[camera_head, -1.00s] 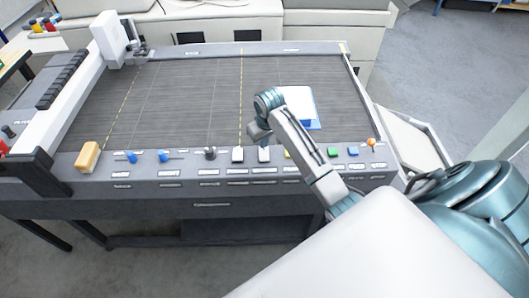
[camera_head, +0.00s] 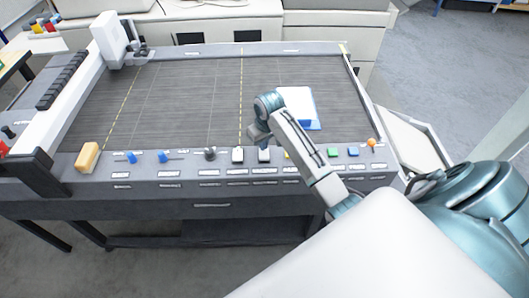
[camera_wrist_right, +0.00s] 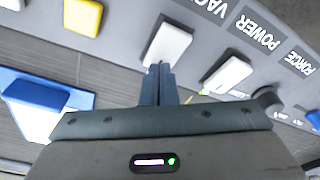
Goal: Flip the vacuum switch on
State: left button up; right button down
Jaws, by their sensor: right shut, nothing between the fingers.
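The vacuum switch is a white rocker (camera_head: 264,155) on the grey front control strip of the flatbed table. In the right wrist view the white vacuum rocker (camera_wrist_right: 167,42) sits beside a label of which "VAC" shows. My right gripper (camera_head: 259,138) hangs just over the strip at this rocker. In the right wrist view my gripper (camera_wrist_right: 158,70) is shut and empty, its tips at the rocker's near end. I cannot tell whether they touch, or whether the switch is on. My left gripper is not in view.
The white power rocker (camera_wrist_right: 228,74) is close on one side, with a dark force knob (camera_wrist_right: 267,98) beyond. A yellow button (camera_wrist_right: 82,16) is on the other side. A blue-and-white pad (camera_head: 299,107) lies on the bed. Blue levers (camera_head: 165,157) stand further left.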

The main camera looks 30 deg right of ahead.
jog(key=shift+r+p, duration=0.3)
jog(key=shift+r, duration=0.65)
notch_tip(320, 180, up, 5)
jog(key=shift+f, duration=0.15)
